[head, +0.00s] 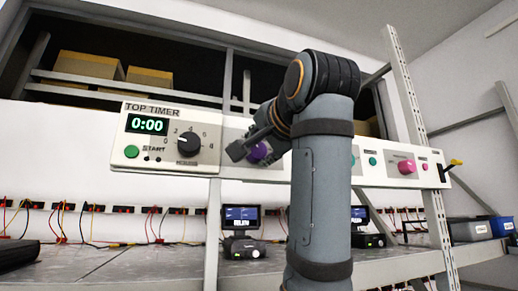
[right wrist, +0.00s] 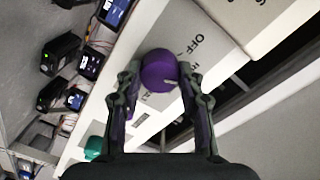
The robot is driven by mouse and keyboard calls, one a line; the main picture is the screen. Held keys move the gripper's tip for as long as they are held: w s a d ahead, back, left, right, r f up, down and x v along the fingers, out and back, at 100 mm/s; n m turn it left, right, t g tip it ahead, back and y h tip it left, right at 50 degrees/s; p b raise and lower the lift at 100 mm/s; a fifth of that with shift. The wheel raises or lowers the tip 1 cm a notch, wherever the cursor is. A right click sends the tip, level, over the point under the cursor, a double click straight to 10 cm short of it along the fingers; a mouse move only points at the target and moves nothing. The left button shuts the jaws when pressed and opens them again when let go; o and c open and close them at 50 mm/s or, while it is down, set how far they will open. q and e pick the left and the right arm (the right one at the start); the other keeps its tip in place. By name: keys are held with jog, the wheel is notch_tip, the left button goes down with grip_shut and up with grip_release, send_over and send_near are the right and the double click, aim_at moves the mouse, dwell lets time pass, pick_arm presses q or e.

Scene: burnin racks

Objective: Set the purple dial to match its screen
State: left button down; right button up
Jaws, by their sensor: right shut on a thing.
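The purple dial (head: 258,152) is on the long white panel, partly hidden behind my right gripper (head: 246,146) and arm. In the right wrist view the dial (right wrist: 158,68) shows as a round purple knob, with part of the word OFF printed beside it. My right gripper (right wrist: 160,78) has one finger on each side of the dial and is shut on it. A small dark screen (head: 242,213) with unclear text stands on the bench below the panel. I cannot tell whether it belongs to the purple dial. My left gripper is not in view.
The panel's left end holds a TOP TIMER display (head: 147,124) reading 0:00, a green button (head: 131,152) and a black dial (head: 187,143). A pink dial (head: 406,166) is at the right. A rack post (head: 408,90) stands beyond. Wires and several black devices line the bench.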

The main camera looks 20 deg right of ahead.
dwell(0.5)
jog(key=o, duration=1.2)
jog(key=shift+s, duration=0.15)
jog(key=shift+r, duration=0.1)
jog(key=shift+d+r, duration=0.15)
jog(key=shift+r, duration=4.75)
